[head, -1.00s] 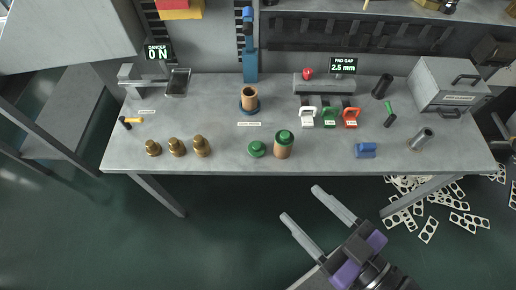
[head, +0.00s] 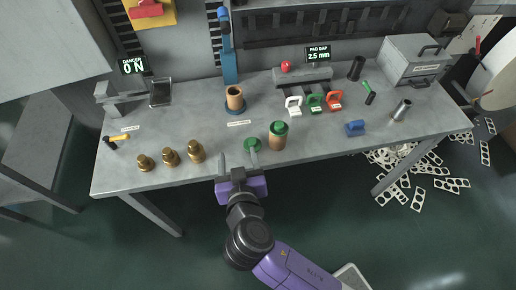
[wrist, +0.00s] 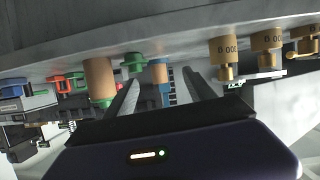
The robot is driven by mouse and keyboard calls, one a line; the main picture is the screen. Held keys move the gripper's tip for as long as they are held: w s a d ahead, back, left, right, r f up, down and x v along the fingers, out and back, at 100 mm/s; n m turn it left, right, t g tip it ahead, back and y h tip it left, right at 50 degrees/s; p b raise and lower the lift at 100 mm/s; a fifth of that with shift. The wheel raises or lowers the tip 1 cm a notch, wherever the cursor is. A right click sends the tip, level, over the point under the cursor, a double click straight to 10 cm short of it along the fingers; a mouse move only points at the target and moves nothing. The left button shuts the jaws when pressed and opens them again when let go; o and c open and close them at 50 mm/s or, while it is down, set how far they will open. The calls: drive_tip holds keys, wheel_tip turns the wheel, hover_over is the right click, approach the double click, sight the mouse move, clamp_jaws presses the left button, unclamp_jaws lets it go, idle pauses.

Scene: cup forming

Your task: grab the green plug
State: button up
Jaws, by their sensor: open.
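A green plug (head: 250,142) stands on the workbench near its front edge, left of a copper cup (head: 277,142) with a green top (head: 279,127). My gripper (head: 238,160) is open and empty, pointing at the bench from its front side. Its right finger overlaps the plug in the head view; I cannot tell whether they touch. The wrist view is upside down. There the green plug (wrist: 133,62) shows just left of the gap between my fingers (wrist: 160,82), with the copper cup (wrist: 99,80) further left.
Several brass pieces (head: 170,157) stand left of my gripper near the front edge. A copper cup in a blue base (head: 235,112) stands behind.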

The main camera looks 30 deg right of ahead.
sight(252, 141)
drive_tip(key=s+d+m+h, duration=0.1)
drive_tip(key=d+f+m+g, duration=0.1)
drive_tip(key=d, duration=0.1)
drive_tip(key=shift+s+h, duration=0.4)
drive_tip(key=shift+m, duration=0.3)
drive_tip(key=x, duration=0.7)
drive_tip(key=shift+w+d+f+p, duration=0.1)
drive_tip(key=shift+w+d+p, duration=0.15)
drive_tip(key=shift+w+p, duration=0.1)
drive_tip(key=c, duration=1.2)
